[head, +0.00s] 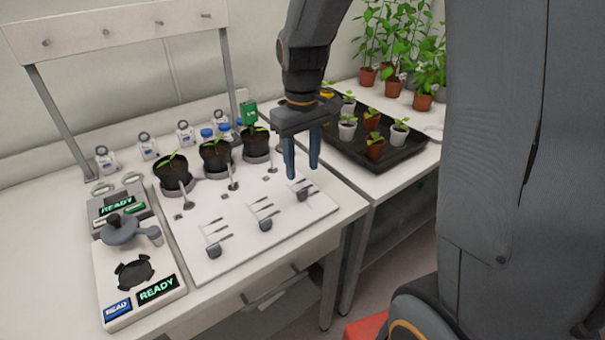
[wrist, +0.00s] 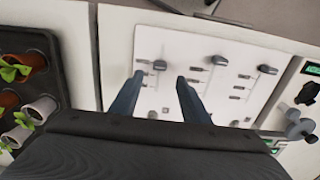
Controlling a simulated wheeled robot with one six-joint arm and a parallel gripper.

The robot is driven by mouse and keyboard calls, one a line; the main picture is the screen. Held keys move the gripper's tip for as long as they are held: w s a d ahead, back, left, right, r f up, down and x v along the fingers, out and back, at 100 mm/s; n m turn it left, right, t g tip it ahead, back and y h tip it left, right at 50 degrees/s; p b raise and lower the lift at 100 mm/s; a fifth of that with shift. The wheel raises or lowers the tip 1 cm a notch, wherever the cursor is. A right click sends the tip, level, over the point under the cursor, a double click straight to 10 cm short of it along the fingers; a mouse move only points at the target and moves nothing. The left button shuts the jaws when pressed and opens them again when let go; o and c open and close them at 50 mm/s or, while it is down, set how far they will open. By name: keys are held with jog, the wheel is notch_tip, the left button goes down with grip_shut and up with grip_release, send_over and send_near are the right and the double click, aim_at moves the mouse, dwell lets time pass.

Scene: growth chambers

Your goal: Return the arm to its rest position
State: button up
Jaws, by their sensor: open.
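My gripper (head: 303,172) hangs pointing down over the right part of the white board (head: 215,262) on the bench. Its two blue-grey fingers are apart with nothing between them. In the wrist view my gripper (wrist: 158,92) also shows open, above the board (wrist: 215,50) with its small dark-handled pieces. My arm comes down from the top of the head view. I cannot tell the exact height of the fingertips above the board.
Three dark pots with seedlings (head: 172,172) stand along the board's back edge. A device reading READY (head: 130,295) is at the left. A black tray (head: 395,160) with small potted seedlings lies on the right bench. Taller plants (head: 422,101) stand behind it.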

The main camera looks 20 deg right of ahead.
jog(key=shift+r, duration=0.15)
jog(key=s+d+f+m+t, duration=0.1)
jog(key=s+f+m, duration=0.2)
jog(key=s, duration=0.9)
jog(key=shift+s+f+m, duration=0.15)
jog(key=shift+s+m, duration=0.15)
dwell(0.9)
